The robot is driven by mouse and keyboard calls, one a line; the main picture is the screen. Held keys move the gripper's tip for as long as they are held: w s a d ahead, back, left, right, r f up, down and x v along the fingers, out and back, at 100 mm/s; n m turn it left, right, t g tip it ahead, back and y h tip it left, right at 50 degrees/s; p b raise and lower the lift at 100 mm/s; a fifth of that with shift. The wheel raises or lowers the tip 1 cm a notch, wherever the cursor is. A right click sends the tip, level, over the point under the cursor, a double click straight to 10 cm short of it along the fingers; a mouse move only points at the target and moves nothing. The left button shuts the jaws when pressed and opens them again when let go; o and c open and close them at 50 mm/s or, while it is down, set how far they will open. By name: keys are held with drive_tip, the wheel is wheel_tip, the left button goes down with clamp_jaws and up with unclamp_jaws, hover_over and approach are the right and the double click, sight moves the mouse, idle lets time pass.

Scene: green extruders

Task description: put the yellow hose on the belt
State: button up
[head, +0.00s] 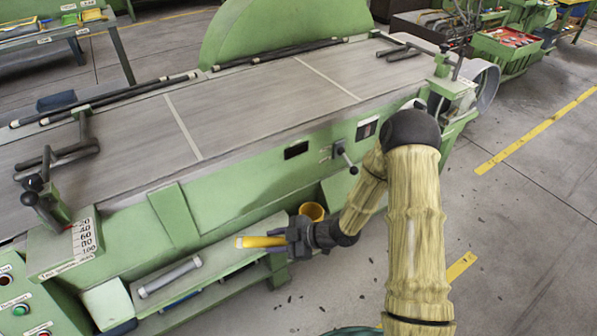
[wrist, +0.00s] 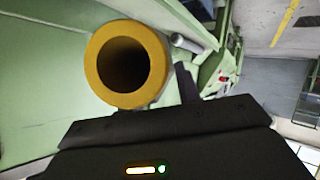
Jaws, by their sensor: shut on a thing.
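The yellow hose (head: 262,241) is a short tube held in my gripper (head: 290,240), in front of the machine and above its low shelf. In the head view it sticks out to the left of the gripper, roughly level. In the wrist view a yellow hollow end (wrist: 97,64), seen almost end-on, appears to be the same hose. The gripper is shut on it; the contact is partly hidden by the dark jaws. The belt (head: 235,110) is the wide grey surface on top of the green machine, higher than the gripper and behind it.
A grey tube (head: 170,278) lies on the low shelf (head: 222,262). A yellow-orange round container (head: 312,211) is behind the gripper. Dark rods (head: 103,99) lie along the belt's far edge. A black handle (head: 345,157) sticks out of the machine's front. The belt's middle is clear.

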drive_tip(key=w+d+f+m+t+h, duration=0.2)
drive_tip(key=w+d+m+t+h, duration=0.3)
drive_tip(key=d+m, duration=0.3)
drive_tip(key=w+d+f+m+t+h, duration=0.3)
drive_tip(key=d+m+h, duration=0.4)
drive_tip(key=d, duration=0.5)
drive_tip(key=w+t, duration=0.1)
drive_tip(key=w, duration=0.1)
drive_tip(key=shift+w+d+m+t, duration=0.35)
drive_tip(key=shift+m+t, duration=0.05)
drive_tip(key=shift+w+f, duration=0.1)
drive_tip(key=shift+f, duration=0.05)
drive_tip(key=shift+a, duration=0.15)
